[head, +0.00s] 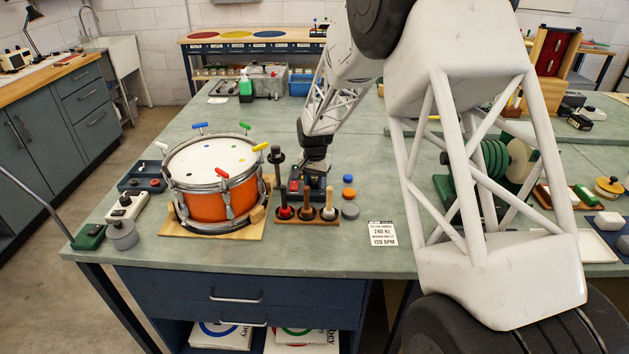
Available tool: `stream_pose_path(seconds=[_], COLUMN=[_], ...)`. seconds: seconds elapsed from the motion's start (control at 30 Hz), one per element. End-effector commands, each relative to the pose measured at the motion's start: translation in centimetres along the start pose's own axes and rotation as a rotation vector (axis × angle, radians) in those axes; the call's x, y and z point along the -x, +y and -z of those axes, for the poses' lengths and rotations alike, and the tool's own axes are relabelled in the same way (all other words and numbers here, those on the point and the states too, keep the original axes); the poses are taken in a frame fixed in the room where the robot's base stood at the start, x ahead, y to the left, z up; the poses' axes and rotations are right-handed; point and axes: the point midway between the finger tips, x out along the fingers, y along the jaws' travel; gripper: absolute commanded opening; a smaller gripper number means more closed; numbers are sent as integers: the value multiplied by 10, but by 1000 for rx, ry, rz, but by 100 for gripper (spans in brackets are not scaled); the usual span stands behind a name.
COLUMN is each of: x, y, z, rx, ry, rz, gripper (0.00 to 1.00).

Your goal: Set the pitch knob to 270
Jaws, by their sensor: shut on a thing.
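My gripper (314,170) points down over a small dark box (293,186) with red on its left part, just right of the drum. The jaws are shut on a small part at the top of this box, which I take to be the pitch knob. The fingers and the arm hide the knob, so its pointer and its setting cannot be read. A white card (382,234) near the bench's front edge carries small print that seems to read 240 Hz and 120 BPM.
An orange drum (208,202) with coloured handles stands left of my gripper on a wooden board. A rack (305,221) of upright tools stands just in front of the box. My arm hides the middle right of the bench.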

Motion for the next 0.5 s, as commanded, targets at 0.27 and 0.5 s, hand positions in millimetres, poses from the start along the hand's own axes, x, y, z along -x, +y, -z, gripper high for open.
stream_pose_path(seconds=[0.27,0.5], x=[0,0], y=[0,0], z=[0,0], rx=[-159,-209], ry=[0,0], rz=[0,0], gripper=[14,14])
